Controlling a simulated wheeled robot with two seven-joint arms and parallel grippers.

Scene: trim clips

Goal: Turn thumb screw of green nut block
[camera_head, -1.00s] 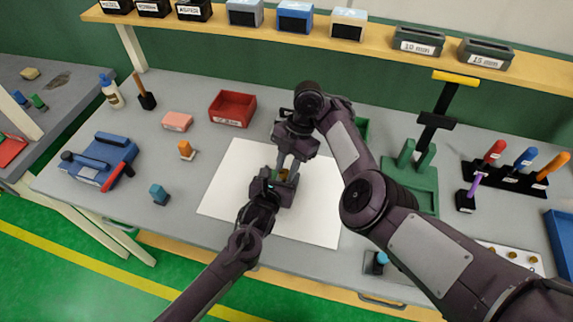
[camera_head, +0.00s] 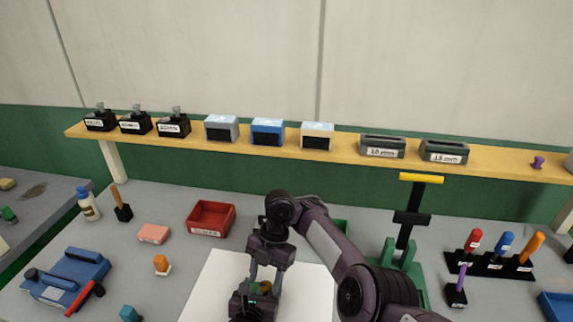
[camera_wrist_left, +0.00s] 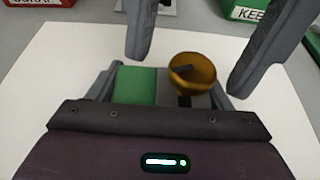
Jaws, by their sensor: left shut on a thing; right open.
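The green nut block (camera_wrist_left: 135,85) is held over the white sheet in the left wrist view. Its round brass thumb screw (camera_wrist_left: 192,72), with a dark bar across its face, stands on the right part of the block; it also shows small in the head view (camera_head: 264,287). My left gripper (camera_head: 256,294) is shut on the block, its grey fingers on either side. My right gripper (camera_head: 267,278) comes from above and is open. In the left wrist view its two fingers stand apart, one on each side of the screw, with gaps and no clear contact.
A white sheet (camera_head: 205,290) lies under the grippers. A red bin (camera_head: 211,218) stands behind left, and a green press with a yellow handle (camera_head: 421,178) stands to the right. A shelf (camera_head: 345,142) with boxes runs along the back.

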